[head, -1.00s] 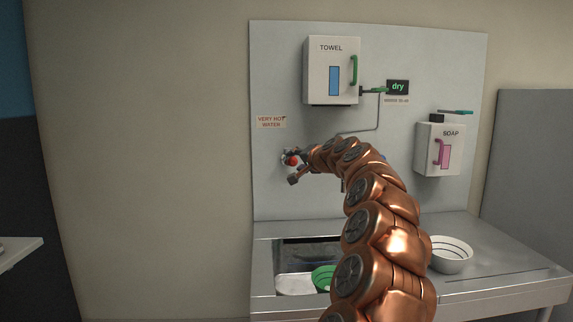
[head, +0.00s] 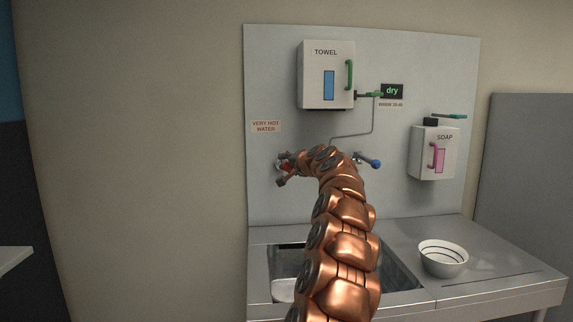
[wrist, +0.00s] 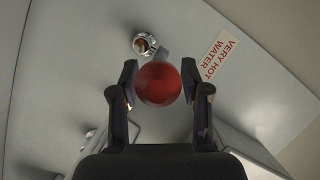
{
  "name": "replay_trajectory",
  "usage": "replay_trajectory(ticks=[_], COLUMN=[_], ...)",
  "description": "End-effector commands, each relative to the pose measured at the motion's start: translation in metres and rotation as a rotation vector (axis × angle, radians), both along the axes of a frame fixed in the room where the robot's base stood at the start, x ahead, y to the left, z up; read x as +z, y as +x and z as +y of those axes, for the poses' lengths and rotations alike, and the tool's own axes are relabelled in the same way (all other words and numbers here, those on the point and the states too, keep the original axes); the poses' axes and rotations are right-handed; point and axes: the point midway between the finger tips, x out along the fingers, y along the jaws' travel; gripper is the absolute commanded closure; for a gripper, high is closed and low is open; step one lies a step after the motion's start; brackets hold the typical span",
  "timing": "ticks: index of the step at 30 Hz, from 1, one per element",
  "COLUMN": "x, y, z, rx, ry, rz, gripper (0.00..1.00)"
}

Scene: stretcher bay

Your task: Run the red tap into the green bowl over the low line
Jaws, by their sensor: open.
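The red tap's round knob (wrist: 160,86) sits between the two fingers of my open gripper (wrist: 159,77) in the wrist view. I cannot tell whether either finger touches it. In the head view a little of the red knob (head: 286,167) shows at the end of my arm, below the hot water sign. The green bowl is hidden behind my arm in the head view. The sink basin (head: 400,272) is partly covered by my arm. No running water is visible, and the low line cannot be seen.
A blue-knobbed tap (head: 375,163) is right of my arm. A white bowl with dark lines (head: 443,262) stands on the right counter. A towel box (head: 312,80) hangs above, a soap box (head: 420,160) at right. A "VERY HOT WATER" sign (wrist: 219,57) is beside the red knob.

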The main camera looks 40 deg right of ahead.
Motion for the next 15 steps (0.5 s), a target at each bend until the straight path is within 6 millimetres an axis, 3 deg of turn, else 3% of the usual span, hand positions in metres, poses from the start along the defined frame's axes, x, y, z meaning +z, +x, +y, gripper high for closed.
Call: replay_trajectory(ticks=[15], x=[-0.005], y=[0.015], z=[-0.004], rx=[0.002], ry=[0.001], rz=[0.002], gripper=[0.54])
